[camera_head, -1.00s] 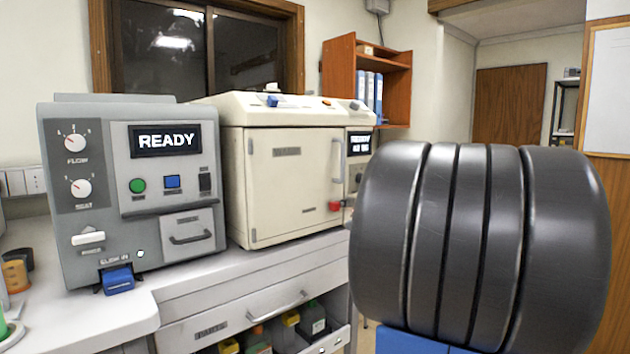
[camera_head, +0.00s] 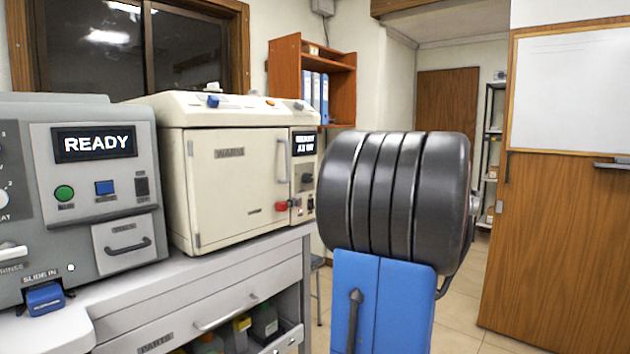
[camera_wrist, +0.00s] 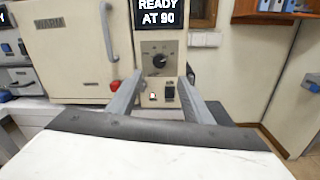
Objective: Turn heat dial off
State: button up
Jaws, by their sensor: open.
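The cream oven (camera_head: 235,170) has a narrow control panel on its right side. A round dark dial (camera_wrist: 160,55) with a light pointer and scale marks sits on that panel, under a display (camera_wrist: 159,14) reading "READY AT 90". The dial also shows small in the head view (camera_head: 306,178). My gripper (camera_wrist: 160,86) is open and empty in the wrist view, its two fingers pointing at the panel, one on each side below the dial. The dial looks apart from both fingers. A dial labelled heat on the grey machine (camera_head: 100,195) is cut off at the head view's left edge.
A red knob (camera_head: 281,205) sticks out at the oven door's lower right. Below the dial are a small lit button (camera_wrist: 153,97) and a black switch (camera_wrist: 169,92). A wooden door panel (camera_head: 560,240) stands at right. Floor (camera_head: 470,325) shows in front of it.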

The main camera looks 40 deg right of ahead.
aim_at(310, 178)
jog(key=w, duration=0.4)
jog(key=w+a, duration=0.1)
jog(key=w, duration=0.7)
jog(key=shift+w+a, duration=0.1)
jog(key=shift+a, duration=0.25)
jog(key=c, duration=1.1)
jog(key=shift+o, duration=0.2)
